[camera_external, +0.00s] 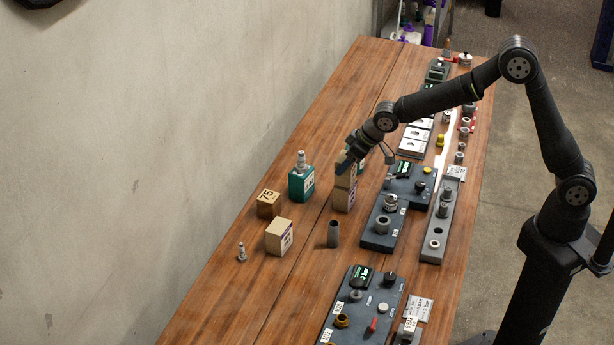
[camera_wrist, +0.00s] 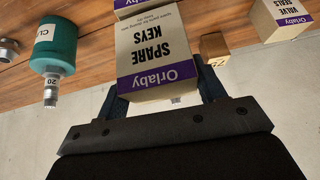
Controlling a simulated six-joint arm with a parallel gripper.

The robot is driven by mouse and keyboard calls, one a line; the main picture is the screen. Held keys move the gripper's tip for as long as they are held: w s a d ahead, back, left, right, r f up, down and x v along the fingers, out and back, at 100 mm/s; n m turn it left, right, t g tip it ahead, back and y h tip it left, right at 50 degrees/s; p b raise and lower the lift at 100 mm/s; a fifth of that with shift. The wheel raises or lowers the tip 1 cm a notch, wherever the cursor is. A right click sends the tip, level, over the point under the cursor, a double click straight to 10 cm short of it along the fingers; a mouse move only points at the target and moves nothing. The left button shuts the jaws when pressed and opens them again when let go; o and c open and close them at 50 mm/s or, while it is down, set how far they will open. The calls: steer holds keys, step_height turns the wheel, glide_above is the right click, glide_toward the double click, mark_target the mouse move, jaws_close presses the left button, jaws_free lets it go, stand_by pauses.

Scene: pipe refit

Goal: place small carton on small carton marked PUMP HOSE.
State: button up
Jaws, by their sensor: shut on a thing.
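My gripper (camera_external: 348,158) is shut on a small beige carton (camera_external: 346,177) marked SPARE KEYS, with a purple Orlaby band. This carton (camera_wrist: 152,55) lies between my fingers in the wrist view. A second small beige carton (camera_external: 343,200) stands on the table directly below it. In the wrist view only a purple and white edge of that lower carton (camera_wrist: 137,7) shows, and its name cannot be read. The two cartons look lined up one over the other. I cannot tell whether they touch or a thin gap remains.
A carton (camera_external: 279,237) marked VALVE SEALS (camera_wrist: 284,12), a wooden cube (camera_external: 268,205), a teal bottle (camera_external: 301,184) and a grey tube (camera_external: 333,234) stand nearby. Dark fixture panels (camera_external: 382,222) lie to the right. Bare wood is free at the table's far left.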

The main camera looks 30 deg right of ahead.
steer(key=shift+f, duration=0.5)
steer(key=shift+f, duration=0.15)
steer(key=o, duration=1.2)
steer(key=shift+r, duration=0.2)
steer(key=v, duration=1.2)
